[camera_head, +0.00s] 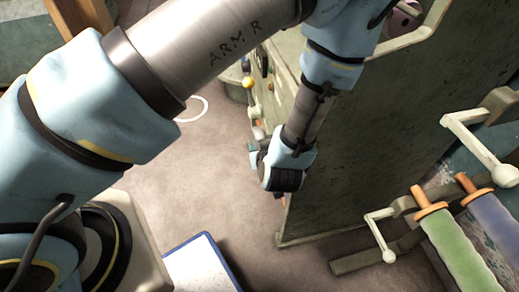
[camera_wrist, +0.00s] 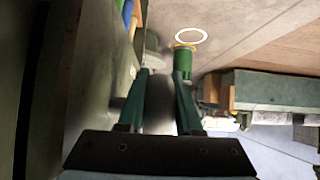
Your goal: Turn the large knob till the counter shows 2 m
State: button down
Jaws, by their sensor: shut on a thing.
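My gripper (camera_wrist: 160,80) is at the front face of the large green-grey cabinet (camera_head: 400,125), below the middle of the head view. In the wrist view its two teal fingers stand on either side of a smooth grey rounded form (camera_wrist: 158,110), which looks like the large knob. The fingers are shut on it. In the head view my wrist hides most of the gripper and the knob. The counter and its reading cannot be made out in either view.
Cranks (camera_head: 380,232) and green and blue rollers (camera_head: 453,250) are at the right. A blue-edged white board (camera_head: 203,265) lies at the bottom. Bare floor (camera_head: 200,165) is left of my gripper.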

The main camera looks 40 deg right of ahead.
dwell(0.3)
jog(key=c, duration=0.6)
grip_release()
jog(key=shift+s, duration=0.1)
jog(key=v, duration=1)
jog(key=shift+s+a+r, duration=0.15)
jog(key=shift+s+r, duration=0.05)
jog(key=shift+s, duration=0.1)
